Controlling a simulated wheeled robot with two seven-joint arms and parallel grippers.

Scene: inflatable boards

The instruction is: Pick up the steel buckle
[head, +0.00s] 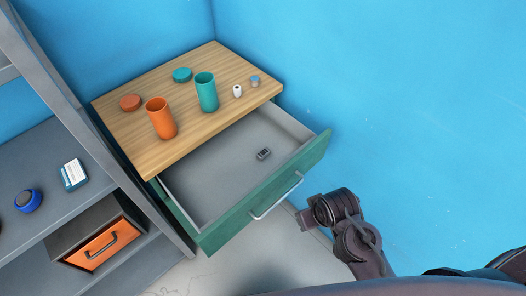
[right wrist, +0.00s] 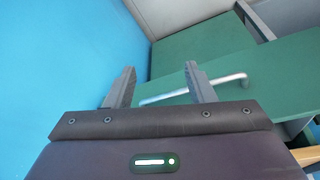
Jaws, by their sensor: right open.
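The steel buckle (head: 264,154) is a small dark grey piece lying on the grey floor of the open drawer (head: 205,185), toward its right side in the head view. My right gripper (head: 303,215) is outside the drawer, to the right of its green front. In the right wrist view my right gripper (right wrist: 158,85) is open and empty, with the drawer's green front and handle (right wrist: 195,90) beyond its fingers. The buckle does not show in the right wrist view. My left gripper is in neither view.
The wooden top (head: 215,125) holds an orange cup (head: 161,118), a teal cup (head: 206,92), two lids and two small items. A grey shelf (head: 40,170) stands at left with a blue round item (head: 28,201) and an orange-fronted box (head: 92,246). A blue wall (head: 420,130) bounds the right.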

